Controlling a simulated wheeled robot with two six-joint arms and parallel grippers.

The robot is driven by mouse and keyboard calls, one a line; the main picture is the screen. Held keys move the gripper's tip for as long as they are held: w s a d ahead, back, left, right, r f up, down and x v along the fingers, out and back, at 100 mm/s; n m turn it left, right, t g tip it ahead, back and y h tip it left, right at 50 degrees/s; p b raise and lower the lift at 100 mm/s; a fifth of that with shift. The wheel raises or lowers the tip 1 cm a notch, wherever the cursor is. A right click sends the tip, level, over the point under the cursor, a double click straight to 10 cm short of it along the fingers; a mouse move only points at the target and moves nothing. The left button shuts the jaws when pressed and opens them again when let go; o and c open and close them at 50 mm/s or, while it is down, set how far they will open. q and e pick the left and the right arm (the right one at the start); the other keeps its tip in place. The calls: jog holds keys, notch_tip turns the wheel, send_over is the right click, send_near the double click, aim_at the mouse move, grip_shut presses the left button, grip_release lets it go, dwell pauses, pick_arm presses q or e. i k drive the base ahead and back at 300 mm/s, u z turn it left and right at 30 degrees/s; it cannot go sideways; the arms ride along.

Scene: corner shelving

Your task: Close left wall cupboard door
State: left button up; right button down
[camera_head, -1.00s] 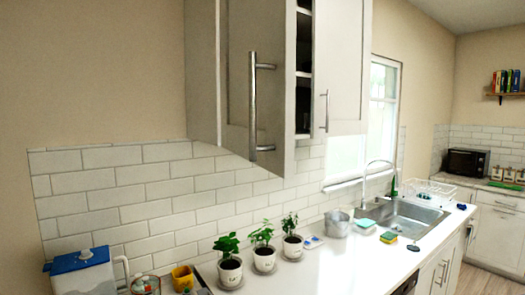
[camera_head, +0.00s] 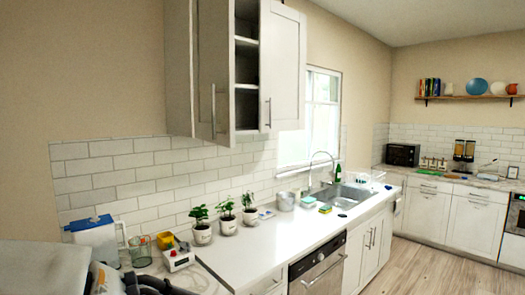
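The left wall cupboard door (camera_head: 222,75) is a pale panel with a vertical metal bar handle (camera_head: 213,111). It stands open, swung out from the wall cupboard (camera_head: 180,70). Dark shelves (camera_head: 246,60) show between it and the right-hand door (camera_head: 283,70), which looks shut. White and black parts of what looks like my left arm (camera_head: 150,285) come in at the bottom left, low and well below the door. Its fingertips cannot be made out. Nothing of mine touches the door. My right gripper is not in view.
Below the cupboard is a white counter (camera_head: 245,255) with several potted plants, a metal pot (camera_head: 286,201) and a sink (camera_head: 345,194). A white-and-blue jug (camera_head: 96,238), yellow cup (camera_head: 165,240) and small white device (camera_head: 178,258) stand at the left. The floor (camera_head: 425,265) at right is clear.

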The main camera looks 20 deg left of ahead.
aim_at(213, 38)
jog(key=u, duration=0.45)
jog(key=i, duration=0.35)
jog(key=u, duration=0.25)
